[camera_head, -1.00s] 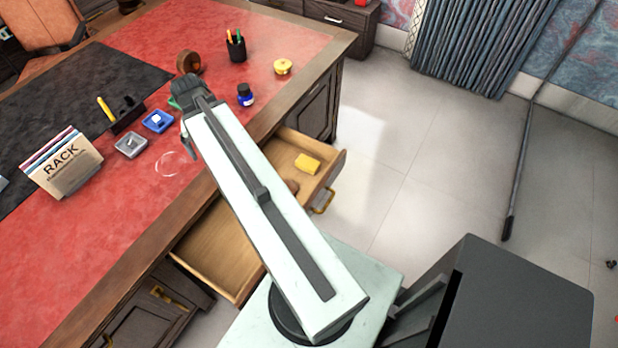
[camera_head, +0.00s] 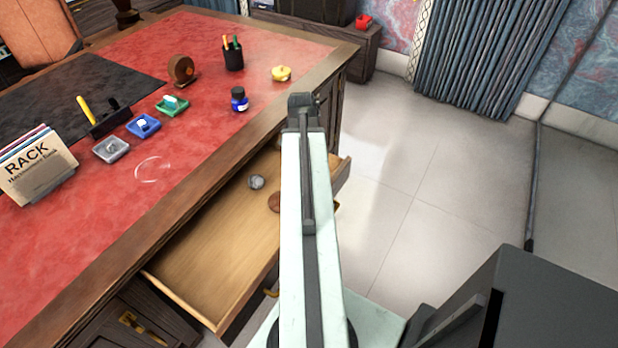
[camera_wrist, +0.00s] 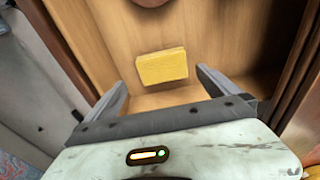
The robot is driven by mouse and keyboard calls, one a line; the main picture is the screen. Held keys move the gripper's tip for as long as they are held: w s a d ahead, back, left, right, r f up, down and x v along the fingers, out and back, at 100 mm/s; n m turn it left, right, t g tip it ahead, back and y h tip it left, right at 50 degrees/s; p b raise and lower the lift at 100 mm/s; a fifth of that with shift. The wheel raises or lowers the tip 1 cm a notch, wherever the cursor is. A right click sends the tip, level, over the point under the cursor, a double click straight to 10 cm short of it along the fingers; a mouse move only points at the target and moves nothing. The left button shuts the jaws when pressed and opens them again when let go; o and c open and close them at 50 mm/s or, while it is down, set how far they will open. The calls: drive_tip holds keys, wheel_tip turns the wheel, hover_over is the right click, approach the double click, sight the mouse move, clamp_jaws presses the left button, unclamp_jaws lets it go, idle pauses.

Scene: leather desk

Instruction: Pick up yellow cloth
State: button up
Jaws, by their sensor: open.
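The yellow cloth (camera_wrist: 162,67) is a small folded block lying on the wooden floor of the open drawer (camera_head: 205,262). It shows in the wrist view, just ahead of and between my fingers. In the head view it is hidden behind my arm. My gripper (camera_wrist: 165,88) is open and empty, with its two dark fingers spread to either side of the cloth, not visibly touching it. In the head view my arm reaches over the drawer and hides the fingers.
A grey ball (camera_head: 256,182) and a brown round thing (camera_head: 274,202) lie in the drawer. The drawer walls stand close around my gripper. Above, the red desk top (camera_head: 215,130) carries a blue ink bottle (camera_head: 239,99), a pen cup (camera_head: 233,56) and a card rack (camera_head: 36,167).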

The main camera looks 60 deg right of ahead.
drive_tip(key=f+b, duration=0.5)
drive_tip(key=shift+w+d+f, duration=0.2)
drive_tip(key=shift+w+d, duration=0.05)
drive_tip(key=shift+d, duration=0.1)
drive_tip(key=shift+r, duration=0.2)
drive_tip(key=c, duration=1.3)
drive_tip(key=shift+r, duration=0.15)
